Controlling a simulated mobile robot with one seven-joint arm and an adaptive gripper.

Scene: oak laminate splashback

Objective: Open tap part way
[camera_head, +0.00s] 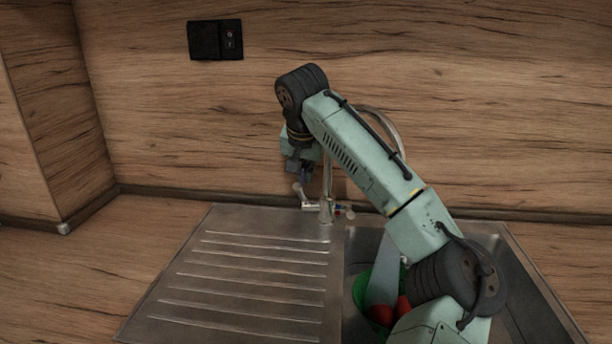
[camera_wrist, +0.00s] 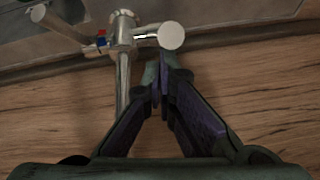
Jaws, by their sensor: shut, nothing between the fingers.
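The chrome tap (camera_head: 326,190) stands behind the sink, its tall spout arching to the right, partly hidden by my arm. In the wrist view the tap body (camera_wrist: 124,32) has a round chrome end knob (camera_wrist: 171,36) on its right and a red and blue mark on its left. My gripper (camera_wrist: 160,68) is shut and empty, its fingertips just below the knob in that picture. I cannot tell whether they touch it. In the head view my gripper (camera_head: 303,178) points down at the left side of the tap, close to its left end.
A steel sink unit has a ribbed drainboard (camera_head: 240,275) on the left and a basin (camera_head: 358,245) on the right. A green container (camera_head: 360,290) with red items sits in the basin, partly hidden by my arm. A black socket (camera_head: 215,40) is on the wood wall behind.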

